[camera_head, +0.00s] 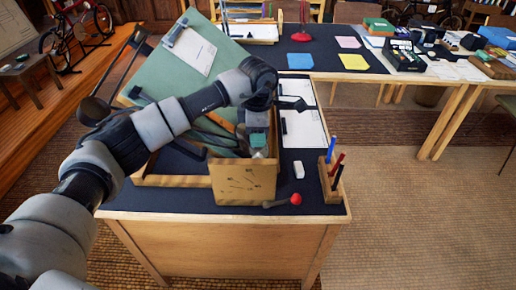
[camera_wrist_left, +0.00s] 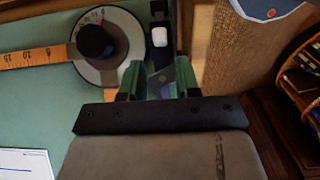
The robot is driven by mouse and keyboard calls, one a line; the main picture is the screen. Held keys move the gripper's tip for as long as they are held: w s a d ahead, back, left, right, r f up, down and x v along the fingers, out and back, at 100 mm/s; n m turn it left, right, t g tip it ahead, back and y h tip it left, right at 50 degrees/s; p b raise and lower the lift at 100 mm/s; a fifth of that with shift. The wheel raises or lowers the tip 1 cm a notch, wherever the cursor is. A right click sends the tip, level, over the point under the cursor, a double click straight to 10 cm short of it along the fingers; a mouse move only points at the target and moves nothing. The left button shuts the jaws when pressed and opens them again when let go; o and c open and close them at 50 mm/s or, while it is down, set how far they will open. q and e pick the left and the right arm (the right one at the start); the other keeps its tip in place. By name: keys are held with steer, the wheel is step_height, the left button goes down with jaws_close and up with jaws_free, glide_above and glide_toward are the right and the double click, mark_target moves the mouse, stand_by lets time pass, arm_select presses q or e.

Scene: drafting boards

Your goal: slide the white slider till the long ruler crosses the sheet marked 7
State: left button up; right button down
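A green tilted drafting board (camera_head: 182,75) stands on the near desk, with a clipped white sheet (camera_head: 192,50) on it; I cannot read a 7 on it. The orange ruler (camera_head: 212,122) lies on the board, partly behind my left arm. In the left wrist view the ruler (camera_wrist_left: 35,57) joins a round dial with a black knob (camera_wrist_left: 95,40). The white slider (camera_wrist_left: 160,37) sits on a dark rail right of the dial. My left gripper (camera_wrist_left: 159,80) is open, its green fingers apart just short of the slider. It also shows in the head view (camera_head: 258,146).
A red-knobbed stick (camera_head: 285,201), a white eraser (camera_head: 298,169) and a pen holder (camera_head: 331,178) are nearby. Another desk (camera_head: 345,62) with coloured sheets stands behind. The floor at right is clear.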

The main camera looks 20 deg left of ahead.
arm_select(q)
steer(key=shift+r, duration=2.35)
